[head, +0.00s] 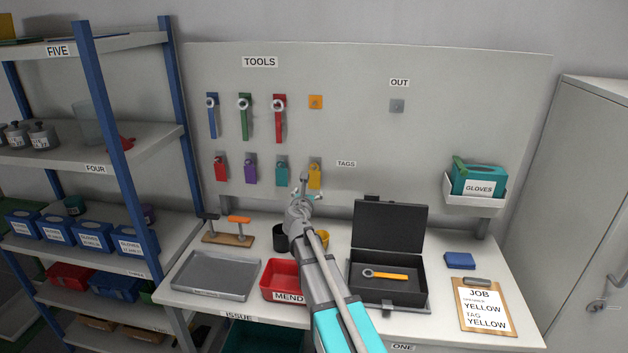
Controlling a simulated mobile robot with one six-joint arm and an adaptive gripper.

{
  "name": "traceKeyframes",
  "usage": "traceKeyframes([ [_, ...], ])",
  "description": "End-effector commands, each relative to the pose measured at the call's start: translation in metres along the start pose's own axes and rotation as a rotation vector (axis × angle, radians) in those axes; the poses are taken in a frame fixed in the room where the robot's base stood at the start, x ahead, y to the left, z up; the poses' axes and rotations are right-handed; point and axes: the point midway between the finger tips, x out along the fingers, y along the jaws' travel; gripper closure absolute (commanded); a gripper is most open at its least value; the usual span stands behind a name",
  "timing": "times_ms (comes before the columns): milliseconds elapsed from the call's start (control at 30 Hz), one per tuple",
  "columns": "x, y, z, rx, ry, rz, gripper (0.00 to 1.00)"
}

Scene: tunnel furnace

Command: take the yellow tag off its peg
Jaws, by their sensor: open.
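The yellow tag (315,177) hangs on its peg on the grey tool board, at the right end of a row of tags. A red tag (221,170), a purple tag (250,174) and a teal tag (281,175) hang to its left. My gripper (305,184) is open in front of the board, close to the yellow tag's lower left side. From this view I cannot tell whether it touches the tag. My arm comes up from the bottom of the picture and hides part of the bench.
An open black case (401,304) holding a yellow-handled wrench stands right of my arm. A red MEND tray (277,283) and a grey tray (217,262) lie left. Cups stand behind my arm. A clipboard (499,323) reads YELLOW. The OUT peg (397,106) is bare.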

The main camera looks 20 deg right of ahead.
Motion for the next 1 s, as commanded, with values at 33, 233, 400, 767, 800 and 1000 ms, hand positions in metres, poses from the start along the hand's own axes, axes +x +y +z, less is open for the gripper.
traceKeyframes([
  [33,0.001,0.0,0.0,0.001,0.0,0.0,0.04],
  [233,0.006,0.0,0.0,0.002,0.001,-0.001,0.04],
  [400,0.018,0.0,0.0,0.003,0.001,-0.002,0.04],
  [767,0.055,0.001,-0.001,0.002,0.001,-0.001,0.04],
  [800,0.059,0.001,-0.001,0.002,0.001,-0.002,0.04],
  [1000,0.08,0.0,-0.001,0.002,0.001,-0.002,0.04],
])
